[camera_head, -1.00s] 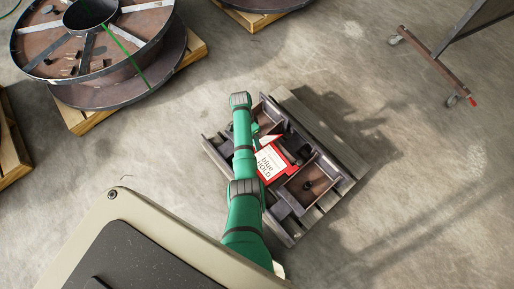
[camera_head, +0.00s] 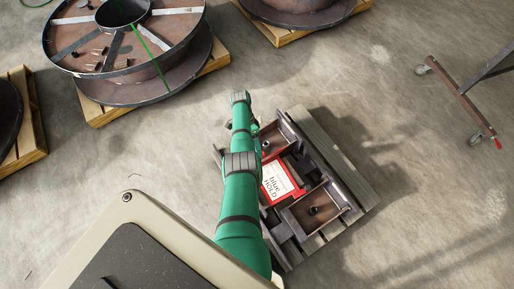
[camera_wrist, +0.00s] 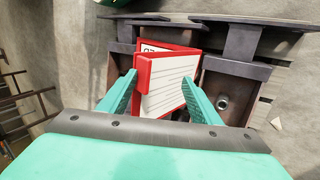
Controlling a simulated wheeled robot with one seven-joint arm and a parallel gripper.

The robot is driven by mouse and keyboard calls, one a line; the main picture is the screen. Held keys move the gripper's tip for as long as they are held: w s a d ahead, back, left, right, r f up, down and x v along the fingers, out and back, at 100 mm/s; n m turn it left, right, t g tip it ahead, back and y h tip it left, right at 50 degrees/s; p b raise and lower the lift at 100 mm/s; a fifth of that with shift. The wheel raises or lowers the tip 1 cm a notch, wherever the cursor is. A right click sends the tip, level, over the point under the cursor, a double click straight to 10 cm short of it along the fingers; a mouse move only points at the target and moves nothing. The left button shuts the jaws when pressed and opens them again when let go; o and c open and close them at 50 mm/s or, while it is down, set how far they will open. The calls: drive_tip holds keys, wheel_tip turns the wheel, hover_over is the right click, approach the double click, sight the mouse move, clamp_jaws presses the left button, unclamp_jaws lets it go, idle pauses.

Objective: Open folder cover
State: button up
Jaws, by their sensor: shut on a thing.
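My gripper (camera_wrist: 158,88) has one green finger on each side of the front leaf. The left finger meets its red edge, and the jaws are shut on the folder cover. In the head view I cannot make out the gripper.
The frame has open compartments and rests on a slatted pallet (camera_head: 345,150). Large steel reels (camera_head: 150,85) stand on pallets at the upper left and top. A wheeled cart (camera_head: 460,100) stands at upper right. Bare concrete lies to the right.

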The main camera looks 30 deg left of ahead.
drive_tip(key=shift+s+a+f, duration=0.1)
drive_tip(key=shift+a+f, duration=0.25)
drive_tip(key=shift+f, duration=0.25)
drive_tip(key=shift+c, duration=0.5)
drive_tip(key=o, duration=1.1)
drive_tip(key=shift+c, duration=0.3)
drive_tip(key=shift+a+r, duration=0.1)
drive_tip(key=v, duration=0.3)
drive_tip(key=c, duration=1)
drive_tip(key=v, duration=0.8)
drive_tip(key=shift+w, duration=0.25)
drive_tip(key=shift+c, duration=0.2)
drive_tip(key=shift+s, duration=0.1)
